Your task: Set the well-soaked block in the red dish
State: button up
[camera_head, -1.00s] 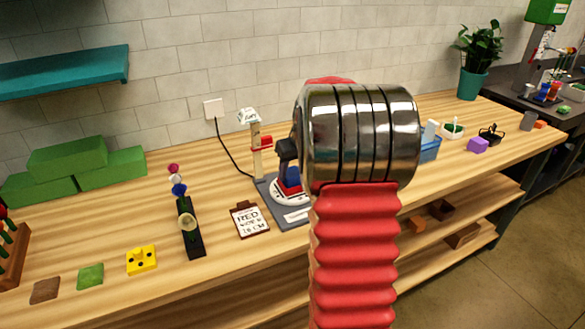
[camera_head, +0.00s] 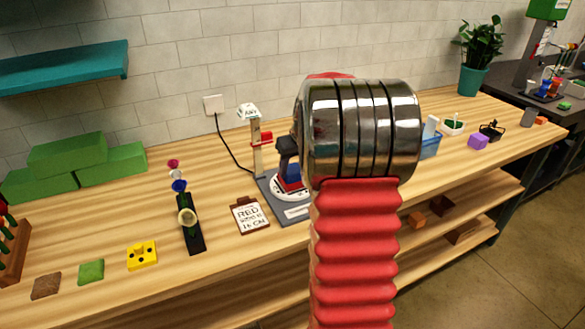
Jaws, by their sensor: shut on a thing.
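My red ribbed arm (camera_head: 355,255) and its chrome joint fill the middle of the view. My gripper and anything it holds are hidden behind them. Several green blocks (camera_head: 68,152) are stacked at the back left of the bench. A small flat green piece (camera_head: 91,272) lies at the front left. A white dish (camera_head: 453,127) with something green in it stands toward the right end. I cannot tell which block is well soaked. I cannot make out a red dish for certain; a red and blue thing (camera_head: 291,180) sits on a round white plate, partly hidden by my arm.
A grey stand with a post (camera_head: 255,140) is at mid-bench. A purple block (camera_head: 478,141) lies right.

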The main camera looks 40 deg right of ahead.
dwell(0.3)
jog(key=o, duration=1.2)
jog(key=shift+o, duration=0.3)
jog(key=o, duration=0.4)
jog(key=shift+r, duration=0.1)
jog(key=shift+r, duration=3.4)
jog(key=shift+s+m, duration=0.1)
jog(key=shift+m, duration=0.2)
